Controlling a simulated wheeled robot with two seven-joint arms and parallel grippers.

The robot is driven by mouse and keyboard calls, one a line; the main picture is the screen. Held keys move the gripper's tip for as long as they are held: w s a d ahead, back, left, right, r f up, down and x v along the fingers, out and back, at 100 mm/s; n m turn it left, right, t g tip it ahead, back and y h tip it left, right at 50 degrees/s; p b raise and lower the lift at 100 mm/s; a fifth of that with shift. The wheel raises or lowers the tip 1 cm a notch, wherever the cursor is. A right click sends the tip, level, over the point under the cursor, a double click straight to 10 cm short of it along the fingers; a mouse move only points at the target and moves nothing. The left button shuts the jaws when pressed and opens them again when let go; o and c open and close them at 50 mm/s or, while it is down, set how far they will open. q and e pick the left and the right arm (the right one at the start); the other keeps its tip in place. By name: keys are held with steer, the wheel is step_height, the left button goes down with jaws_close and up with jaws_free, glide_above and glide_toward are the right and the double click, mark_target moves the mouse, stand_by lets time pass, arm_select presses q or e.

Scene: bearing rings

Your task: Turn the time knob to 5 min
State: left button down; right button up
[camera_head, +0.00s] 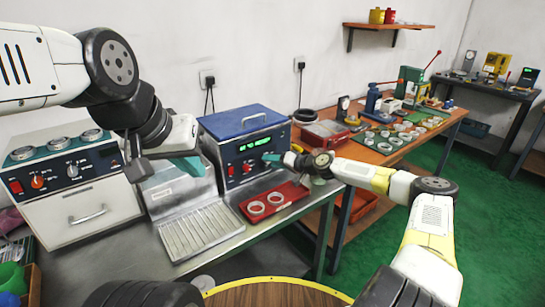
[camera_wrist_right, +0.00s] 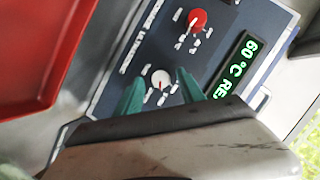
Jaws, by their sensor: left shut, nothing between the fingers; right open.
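The blue-lidded machine (camera_head: 245,152) stands on the metal bench, its front panel carrying a green display (camera_head: 257,143) and red controls. In the right wrist view the display (camera_wrist_right: 236,66) shows "60 °C" and a cut-off word. A small pale grey knob (camera_wrist_right: 161,79) with a pointer mark sits on the panel, its labels too blurred to read. My right gripper (camera_head: 270,157) is open at the panel; in the wrist view its teal fingers (camera_wrist_right: 160,80) stand either side of the grey knob, contact unclear. My left gripper (camera_head: 198,165) is shut and empty, left of the machine.
A red knob (camera_wrist_right: 197,20) is on the same panel. A red tray (camera_head: 275,201) with pale rings lies in front of the machine. A white oven-like unit (camera_head: 75,185) with knobs stands at left. A ribbed metal tray (camera_head: 200,230) lies between them.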

steer(key=v, duration=0.7)
steer(key=shift+s+d+r, duration=0.15)
steer(key=shift+s+d, duration=0.1)
steer(key=shift+d, duration=0.05)
